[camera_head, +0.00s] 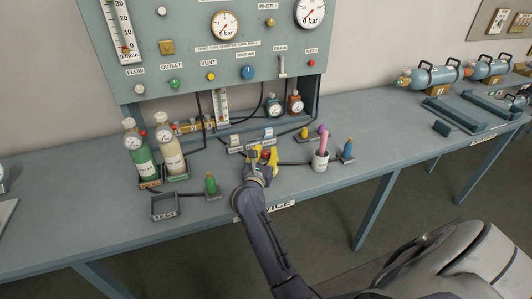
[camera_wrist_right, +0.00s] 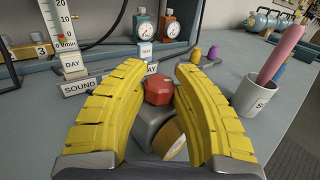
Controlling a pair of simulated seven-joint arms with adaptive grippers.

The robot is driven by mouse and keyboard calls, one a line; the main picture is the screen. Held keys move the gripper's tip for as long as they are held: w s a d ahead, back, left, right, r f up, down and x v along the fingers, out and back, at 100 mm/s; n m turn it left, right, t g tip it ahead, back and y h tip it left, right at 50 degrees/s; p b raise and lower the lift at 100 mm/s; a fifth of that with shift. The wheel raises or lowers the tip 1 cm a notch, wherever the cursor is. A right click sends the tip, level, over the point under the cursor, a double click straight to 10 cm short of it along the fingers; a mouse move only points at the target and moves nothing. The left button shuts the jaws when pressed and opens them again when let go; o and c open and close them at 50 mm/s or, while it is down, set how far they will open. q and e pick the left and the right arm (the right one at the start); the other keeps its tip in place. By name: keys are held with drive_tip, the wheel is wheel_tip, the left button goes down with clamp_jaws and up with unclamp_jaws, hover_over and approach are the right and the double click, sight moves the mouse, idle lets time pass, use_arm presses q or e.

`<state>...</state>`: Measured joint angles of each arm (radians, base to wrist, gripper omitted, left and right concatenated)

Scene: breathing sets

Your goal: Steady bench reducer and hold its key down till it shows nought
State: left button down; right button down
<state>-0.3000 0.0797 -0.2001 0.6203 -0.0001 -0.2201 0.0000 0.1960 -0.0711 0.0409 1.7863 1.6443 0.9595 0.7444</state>
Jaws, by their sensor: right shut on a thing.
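The bench reducer (camera_wrist_right: 150,121) is a small grey block with a red faceted key (camera_wrist_right: 159,90) on top and a round brass-rimmed part (camera_wrist_right: 173,139) on its near side. It stands on the bench (camera_head: 103,190); in the head view my gripper mostly hides it. My right gripper (camera_head: 263,158) has its yellow fingers on either side of the block and is shut on it, as the right wrist view (camera_wrist_right: 161,105) shows. No finger is on top of the red key. The reducer's reading cannot be made out. My left gripper is not in view.
Green (camera_head: 143,163) and cream (camera_head: 170,155) cylinders, a small green bottle (camera_head: 211,185) and a TEST tray (camera_head: 164,208) stand left. A gauge panel (camera_head: 190,50) rises behind.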

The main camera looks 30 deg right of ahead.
idle(3.4)
drive_tip(key=c, duration=1)
unclamp_jaws()
